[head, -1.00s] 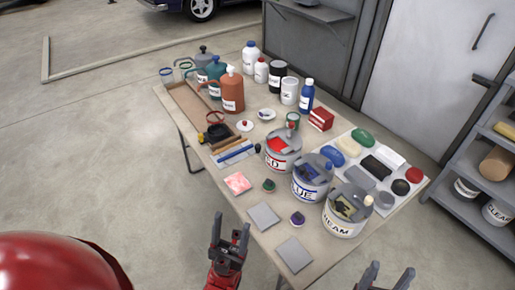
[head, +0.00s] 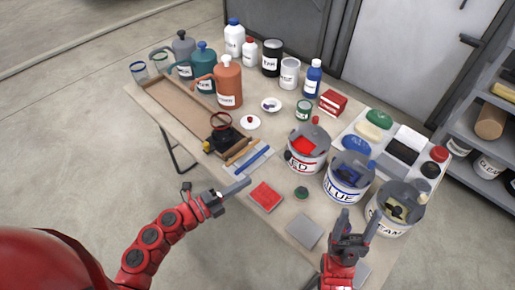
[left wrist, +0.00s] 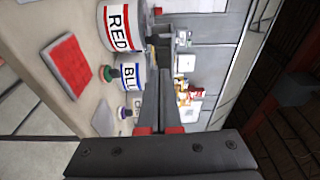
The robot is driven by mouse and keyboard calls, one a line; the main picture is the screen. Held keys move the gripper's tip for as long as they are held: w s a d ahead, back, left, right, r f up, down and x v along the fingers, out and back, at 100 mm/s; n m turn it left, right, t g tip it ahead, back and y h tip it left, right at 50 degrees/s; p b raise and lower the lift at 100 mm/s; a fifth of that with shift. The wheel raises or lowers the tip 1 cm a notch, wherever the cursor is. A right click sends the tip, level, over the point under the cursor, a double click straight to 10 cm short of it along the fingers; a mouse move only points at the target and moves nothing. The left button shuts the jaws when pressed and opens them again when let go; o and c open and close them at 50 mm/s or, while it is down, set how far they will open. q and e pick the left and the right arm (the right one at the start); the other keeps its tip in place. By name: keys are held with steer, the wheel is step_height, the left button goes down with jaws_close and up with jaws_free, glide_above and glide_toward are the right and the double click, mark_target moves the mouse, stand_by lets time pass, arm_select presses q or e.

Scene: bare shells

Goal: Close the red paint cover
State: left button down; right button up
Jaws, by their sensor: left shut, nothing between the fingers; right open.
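The red paint can (head: 304,165), a white can labelled RED, stands on the table. Its grey top has an opening showing red paint (head: 303,146). A red knob (head: 316,121) stands up at its back edge, so the cover looks raised. The can also shows at the top of the left wrist view (left wrist: 122,27). My left gripper (head: 244,186) is shut and empty, to the left of the can near the table's front edge. My right gripper (head: 357,228) is open and empty, in front of the blue can.
The blue can (head: 345,186) and cream can (head: 393,213) stand to the right of the red can. A red pad (head: 265,197), a green-topped knob (head: 301,193) and a grey pad (head: 304,231) lie in front. Bottles and a wooden tray (head: 180,108) fill the back left.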

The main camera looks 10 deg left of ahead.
arm_select(q)
steer(key=p, duration=0.5)
glide_toward(291, 147)
steer(key=shift+y, duration=0.3)
steer(key=s+d+r, duration=0.1)
steer(key=d+r, duration=0.1)
steer(key=shift+s+d+r, duration=0.35)
steer(key=shift+s, duration=0.05)
steer(key=shift+w+d+f, duration=0.2)
steer(key=shift+w+d, duration=0.05)
steer(key=shift+d, duration=0.05)
steer(key=x, duration=0.2)
steer(key=b+x, duration=0.1)
steer(key=x, duration=0.1)
steer(key=w+a+b+x, duration=0.1)
steer(key=x, duration=0.2)
steer(key=shift+r, duration=0.15)
steer(key=shift+s+r, duration=0.2)
steer(key=shift+r, duration=0.15)
